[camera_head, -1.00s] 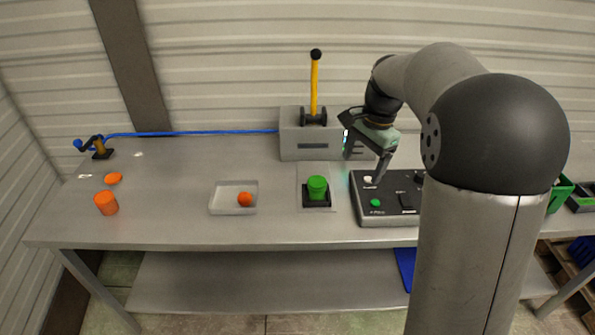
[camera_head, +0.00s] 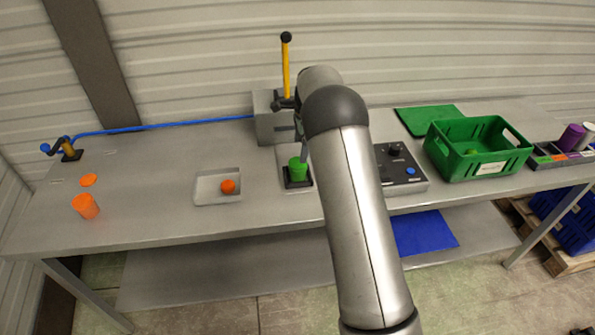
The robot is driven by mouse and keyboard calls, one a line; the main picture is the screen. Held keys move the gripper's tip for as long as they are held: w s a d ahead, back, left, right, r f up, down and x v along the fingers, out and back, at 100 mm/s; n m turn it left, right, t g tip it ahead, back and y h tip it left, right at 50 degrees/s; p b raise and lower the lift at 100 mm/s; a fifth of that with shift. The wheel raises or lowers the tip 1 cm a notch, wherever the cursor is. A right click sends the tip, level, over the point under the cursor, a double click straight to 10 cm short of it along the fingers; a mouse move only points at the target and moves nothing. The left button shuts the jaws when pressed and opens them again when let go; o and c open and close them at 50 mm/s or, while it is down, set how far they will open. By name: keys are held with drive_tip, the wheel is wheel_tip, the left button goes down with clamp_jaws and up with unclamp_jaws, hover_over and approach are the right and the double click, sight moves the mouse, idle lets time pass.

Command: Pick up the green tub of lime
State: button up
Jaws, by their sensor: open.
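The green tub (camera_head: 297,168) stands upright on a small black square base on the bench, right of the shallow tray. My gripper (camera_head: 303,152) is open, with a finger pointing down close above the right side of the tub. My arm hides most of the gripper, and I cannot tell whether it touches the tub.
A grey box with a yellow lever (camera_head: 286,68) stands behind the tub. A shallow tray (camera_head: 207,187) holds an orange ball (camera_head: 228,187). An orange tub (camera_head: 86,206) is at the left, a black control panel (camera_head: 405,175) and green crate (camera_head: 455,168) at the right.

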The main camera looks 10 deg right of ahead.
sight(298, 162)
drive_tip(key=shift+a+f, duration=0.2)
drive_tip(key=shift+f, duration=1.05)
drive_tip(key=shift+s+a+f+p, duration=0.15)
drive_tip(key=shift+f+p, duration=0.2)
drive_tip(key=shift+f, duration=0.5)
drive_tip(key=shift+s+a+f+p, duration=0.1)
drive_tip(key=shift+f+p, duration=0.3)
drive_tip(key=shift+f, duration=0.45)
drive_tip(key=shift+s+a+f+p, duration=0.15)
drive_tip(key=shift+f+p, duration=0.2)
drive_tip(key=shift+f, duration=0.5)
drive_tip(key=shift+w, duration=0.1)
drive_tip(key=c, duration=1.1)
